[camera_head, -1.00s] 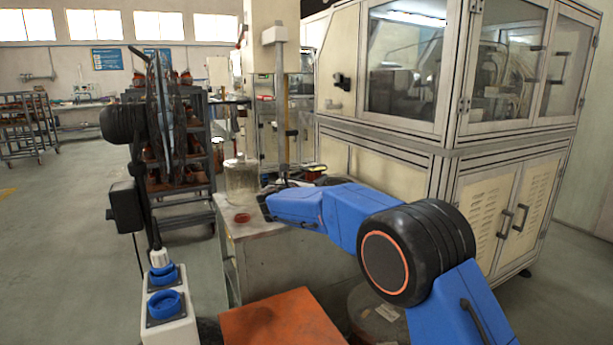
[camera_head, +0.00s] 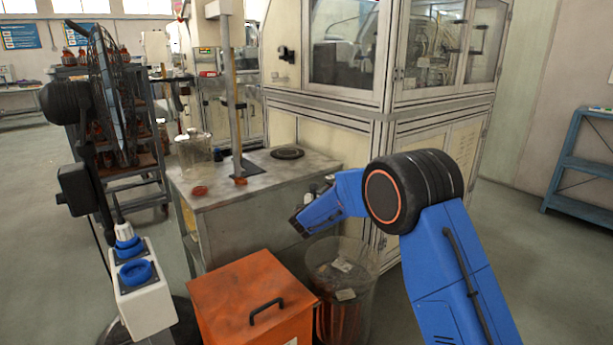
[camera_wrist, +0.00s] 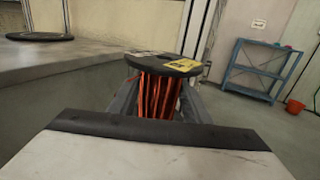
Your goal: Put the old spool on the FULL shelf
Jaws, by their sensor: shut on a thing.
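The old spool (camera_wrist: 158,92) shows in the wrist view, wound with orange-red copper wire under a dark round flange with a yellow label. My gripper (camera_wrist: 160,104) is shut on it, with a grey finger at each side. The spool looks roughly upright, and its lower part is hidden. In the head view my blue arm hides most of the gripper and spool. A blue shelf unit (camera_head: 584,158) stands at the far right; it also shows in the wrist view (camera_wrist: 262,70). I can read no FULL sign on it.
The grey bench (camera_head: 222,190) holds a bare round black plate (camera_head: 288,153) and a clear jar (camera_head: 194,152). An orange box (camera_head: 225,298) and a clear scrap bin (camera_head: 345,268) stand before it. A red bucket (camera_wrist: 295,106) stands by the shelf. Open floor lies right.

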